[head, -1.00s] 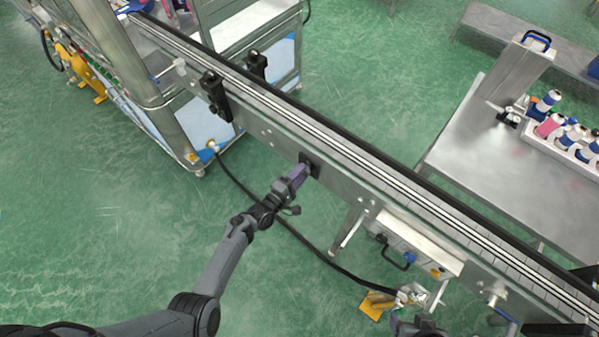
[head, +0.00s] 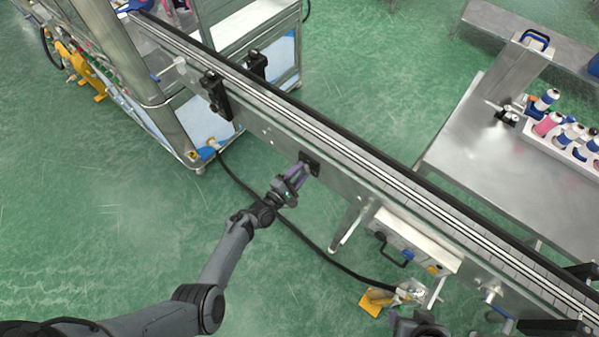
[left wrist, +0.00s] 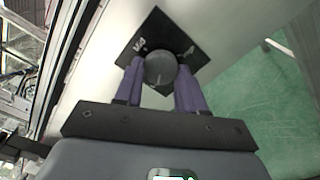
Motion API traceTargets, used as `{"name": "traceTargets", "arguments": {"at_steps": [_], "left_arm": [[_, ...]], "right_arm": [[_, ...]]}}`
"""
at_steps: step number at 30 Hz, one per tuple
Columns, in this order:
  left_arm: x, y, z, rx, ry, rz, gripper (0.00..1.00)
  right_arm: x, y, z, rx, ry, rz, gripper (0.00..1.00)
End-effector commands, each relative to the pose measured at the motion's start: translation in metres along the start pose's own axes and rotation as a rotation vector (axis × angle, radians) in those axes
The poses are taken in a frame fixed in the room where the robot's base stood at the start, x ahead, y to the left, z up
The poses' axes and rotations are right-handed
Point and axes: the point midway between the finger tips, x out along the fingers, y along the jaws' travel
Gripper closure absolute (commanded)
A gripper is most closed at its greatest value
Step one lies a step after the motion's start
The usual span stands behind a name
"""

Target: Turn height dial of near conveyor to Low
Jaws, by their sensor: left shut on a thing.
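The height dial (left wrist: 160,68) is a round dark grey knob on a black square plate with small markings, fixed to the side of the near conveyor (head: 268,133). The plate (head: 312,158) also shows in the head view, partly behind my left gripper (head: 300,174). My left gripper has purple fingers, which show on both sides of the knob in the left wrist view (left wrist: 158,84); it is shut on the dial. A pale line marks the knob's face, but the setting it points to cannot be read. Dark parts of my right arm show at the bottom right; its jaws are not clear.
A steel table (head: 490,165) with a white rack of bottles (head: 573,148) stands at the right. A control box (head: 412,243) hangs under the conveyor. A black cable (head: 305,243) crosses the green floor (head: 110,210). The floor left of my arm is clear.

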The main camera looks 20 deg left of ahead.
Motion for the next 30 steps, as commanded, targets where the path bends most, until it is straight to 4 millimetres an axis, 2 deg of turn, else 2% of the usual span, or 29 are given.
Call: {"name": "traceTargets", "arguments": {"at_steps": [3,4,8,20,23,30], "left_arm": [[0.000,0.000,0.000,0.001,-0.001,0.001,0.91],[0.000,0.000,0.000,0.001,-0.001,0.000,0.56],[0.000,0.000,0.000,0.001,-0.001,0.000,0.36],[-0.005,0.000,0.000,0.001,0.001,-0.001,0.35],[-0.015,0.000,0.000,0.001,0.001,-0.001,0.35],[-0.055,0.001,0.000,0.002,0.003,-0.002,0.35]], "right_arm": [[0.000,0.000,0.000,-0.001,0.000,0.001,0.37],[0.000,0.000,0.000,-0.002,0.000,0.001,0.37],[0.000,0.001,0.000,-0.005,-0.001,0.004,0.37],[-0.002,0.002,0.000,-0.009,-0.002,0.007,0.37],[-0.005,0.002,-0.001,-0.009,-0.001,0.007,0.37],[-0.013,0.002,-0.004,-0.005,-0.001,0.004,0.37]]}}
